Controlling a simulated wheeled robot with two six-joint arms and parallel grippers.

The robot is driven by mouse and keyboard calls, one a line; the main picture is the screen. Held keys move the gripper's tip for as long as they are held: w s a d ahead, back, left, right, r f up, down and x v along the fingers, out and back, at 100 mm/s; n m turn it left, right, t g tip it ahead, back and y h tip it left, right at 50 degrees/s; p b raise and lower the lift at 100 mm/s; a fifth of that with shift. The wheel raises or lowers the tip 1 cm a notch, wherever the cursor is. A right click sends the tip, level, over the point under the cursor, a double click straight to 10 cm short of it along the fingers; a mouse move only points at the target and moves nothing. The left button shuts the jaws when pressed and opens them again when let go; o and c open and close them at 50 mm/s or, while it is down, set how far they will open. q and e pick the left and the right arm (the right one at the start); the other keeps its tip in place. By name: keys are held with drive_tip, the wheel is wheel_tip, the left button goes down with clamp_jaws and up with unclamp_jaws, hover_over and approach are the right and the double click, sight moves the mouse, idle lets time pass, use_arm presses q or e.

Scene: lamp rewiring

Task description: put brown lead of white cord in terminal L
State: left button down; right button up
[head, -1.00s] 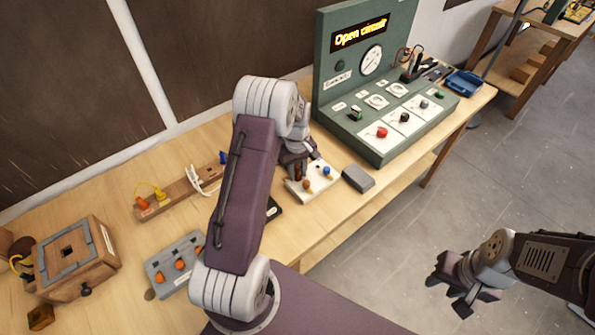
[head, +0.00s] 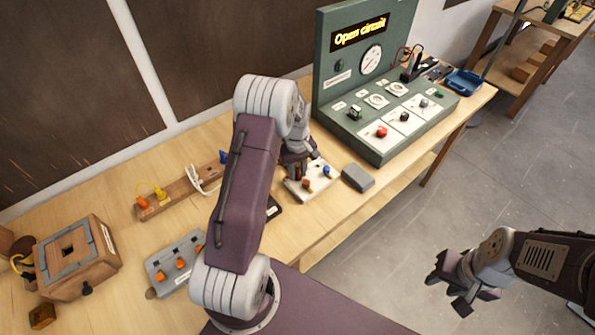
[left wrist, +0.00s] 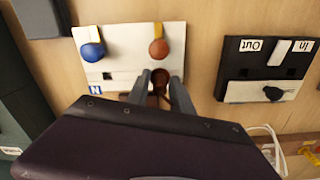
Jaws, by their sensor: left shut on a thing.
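The white terminal block (head: 322,186) lies on the bench with a blue knob and an orange-brown knob. In the left wrist view the blue knob (left wrist: 91,51) stands near the N label (left wrist: 95,88), and the brown knob (left wrist: 158,48) is on the other side. My left gripper (left wrist: 160,84) is shut on a small brown piece, seemingly the brown lead (left wrist: 160,77), at the block's edge below the brown knob. Whether its tip is inside the terminal is hidden. The white cord (head: 205,180) lies by the wooden strip. My right gripper (head: 449,291) hangs open and empty over the floor.
A grey box (head: 358,178) lies right of the block. The green test panel (head: 345,100) behind reads "Open circuit". A dark In/Out unit (left wrist: 235,65) lies beside the block. A wooden box (head: 75,258) and grey holder (head: 163,265) stand at left.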

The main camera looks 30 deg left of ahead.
sight(297, 169)
use_arm(q)
drive_tip(key=shift+f, duration=0.55)
drive_tip(key=c, duration=1.1)
unclamp_jaws()
drive_tip(key=shift+o, duration=0.2)
drive_tip(key=shift+r, duration=0.1)
wheel_tip(297, 169, up, 9)
drive_tip(key=shift+b, duration=0.75)
